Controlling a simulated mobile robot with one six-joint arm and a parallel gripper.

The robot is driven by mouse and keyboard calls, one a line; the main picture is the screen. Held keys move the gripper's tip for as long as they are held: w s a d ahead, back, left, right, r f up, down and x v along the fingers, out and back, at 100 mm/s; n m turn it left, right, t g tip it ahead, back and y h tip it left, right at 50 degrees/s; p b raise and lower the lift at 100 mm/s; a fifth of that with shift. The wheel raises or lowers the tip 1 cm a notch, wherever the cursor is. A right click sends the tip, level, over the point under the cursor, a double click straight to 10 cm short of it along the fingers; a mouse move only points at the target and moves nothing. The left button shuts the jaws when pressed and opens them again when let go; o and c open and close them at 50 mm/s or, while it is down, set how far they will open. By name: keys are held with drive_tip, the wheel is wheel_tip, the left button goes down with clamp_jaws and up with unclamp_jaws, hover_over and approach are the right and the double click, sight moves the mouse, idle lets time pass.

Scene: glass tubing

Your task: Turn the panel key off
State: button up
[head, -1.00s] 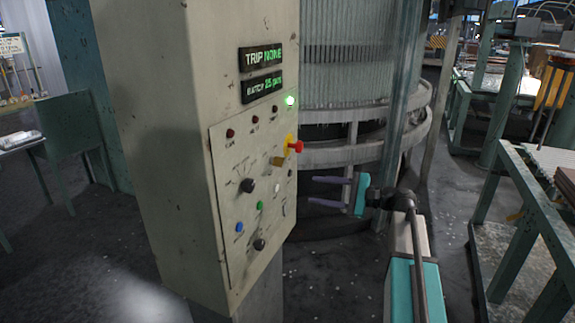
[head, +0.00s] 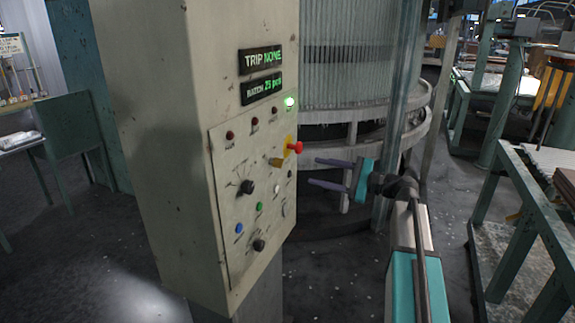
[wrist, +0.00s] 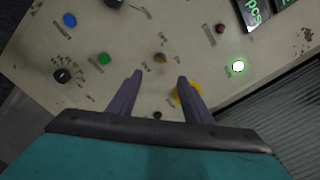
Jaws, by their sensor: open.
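The control panel (head: 222,215) is a beige face on the side of a tall cabinet. A brass-coloured piece (head: 277,161), apparently the panel key, sticks out left of the red emergency button (head: 295,147) with its yellow base. In the wrist view a small brownish piece, likely the same key (wrist: 160,58), shows beyond the gap between the fingertips; its angle is too small to read. My gripper (head: 314,171) is open and empty, to the right of the panel and apart from it. In the wrist view my gripper (wrist: 160,76) partly covers the yellow base (wrist: 189,92).
A black selector knob (head: 247,187), a green button (head: 259,206), a blue button (head: 239,228) and a lower black knob (head: 259,245) are on the panel. A green lamp (head: 290,102) is lit. A round metal railing (head: 345,155) stands behind my gripper.

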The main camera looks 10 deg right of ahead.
sight(277, 163)
drive_tip(key=p+x, duration=0.3)
drive_tip(key=x, duration=0.9)
drive_tip(key=shift+p, duration=0.35)
drive_tip(key=c, duration=1.1)
drive_tip(key=shift+o, duration=0.2)
